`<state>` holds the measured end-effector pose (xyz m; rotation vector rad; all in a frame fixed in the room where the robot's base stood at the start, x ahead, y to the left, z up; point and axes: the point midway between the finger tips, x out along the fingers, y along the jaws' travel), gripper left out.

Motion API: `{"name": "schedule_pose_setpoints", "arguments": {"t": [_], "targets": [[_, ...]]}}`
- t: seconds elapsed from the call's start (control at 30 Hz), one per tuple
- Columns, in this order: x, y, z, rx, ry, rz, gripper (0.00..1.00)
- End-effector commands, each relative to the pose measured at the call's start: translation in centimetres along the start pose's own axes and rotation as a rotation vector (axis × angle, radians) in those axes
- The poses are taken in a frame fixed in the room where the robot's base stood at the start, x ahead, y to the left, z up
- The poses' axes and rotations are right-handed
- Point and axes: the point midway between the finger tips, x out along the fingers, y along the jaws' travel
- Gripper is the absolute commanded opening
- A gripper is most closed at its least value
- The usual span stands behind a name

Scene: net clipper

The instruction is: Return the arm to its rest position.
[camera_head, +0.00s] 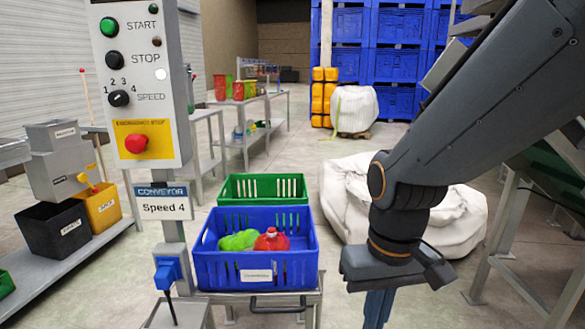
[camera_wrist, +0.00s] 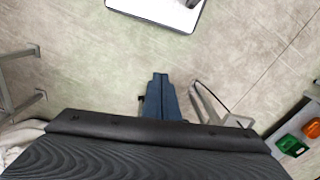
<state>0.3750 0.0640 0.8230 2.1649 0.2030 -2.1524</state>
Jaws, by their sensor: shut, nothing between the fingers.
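My arm comes in from the upper right in the head view and bends downward at the right of the picture. My gripper (camera_head: 376,312) hangs below the wrist, pointing down, and its tips are cut off by the lower edge. In the wrist view the blue fingers of my gripper (camera_wrist: 160,82) lie together, with nothing held between them. Below them is bare floor. In the head view my gripper is to the right of the blue crate (camera_head: 222,271) and apart from it.
The blue crate holds a green item (camera_head: 238,241) and a red item (camera_head: 271,240). A green crate (camera_head: 262,188) stands behind it. The conveyor control panel (camera_head: 140,80) is at the left. A white bulk bag (camera_head: 340,205) lies behind my arm. A metal frame (camera_head: 497,235) stands at right.

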Motion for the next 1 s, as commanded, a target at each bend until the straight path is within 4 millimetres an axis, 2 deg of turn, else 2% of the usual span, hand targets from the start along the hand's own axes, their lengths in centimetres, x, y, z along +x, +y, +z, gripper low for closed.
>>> {"name": "schedule_pose_setpoints", "arguments": {"t": [0.03,0.2,0.4,0.6,1.0], "targets": [[-1.3,0.5,0.3,0.018,-0.004,0.003,0.0],[-3.7,2.6,0.7,0.076,-0.005,0.016,0.0],[-5.6,4.6,1.2,0.133,-0.006,0.026,0.0],[-6.2,5.7,1.5,0.158,-0.006,0.031,0.0],[-6.2,5.8,1.5,0.16,-0.006,0.031,0.0]]}}
